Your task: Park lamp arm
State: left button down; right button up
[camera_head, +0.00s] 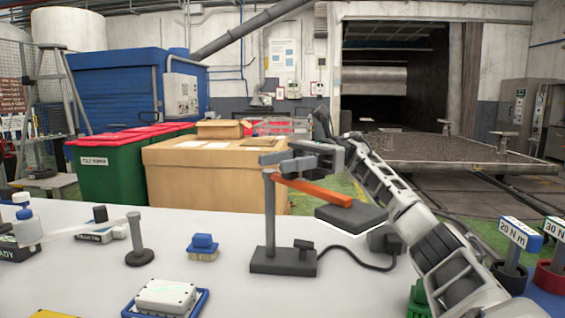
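The lamp stands on the white table, with a dark base (283,262), an upright post (270,222), an orange arm (312,189) and a flat dark head (350,216). The orange arm slopes from the post top down to the right, with the head at its far end. My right gripper (287,162) comes in from the right, its fingers pointing left just above the orange arm near the post top. The fingers look apart, with nothing seen between them. Whether they touch the lamp is unclear.
A short grey post (138,242) stands left of the lamp. A blue block (203,246) and a white box in a blue tray (166,297) sit nearby. A dark cable (360,262) runs right from the base. Torque-labelled holders (518,240) stand at the right edge.

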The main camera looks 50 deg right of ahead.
pick_arm(q)
jog(key=shift+s+f+b, duration=0.15)
jog(key=shift+f+b, duration=0.4)
jog(key=shift+b, duration=0.55)
pick_arm(e)
jog(key=s+a+r, duration=1)
jog(key=r, duration=0.3)
jog(key=shift+w, duration=0.1)
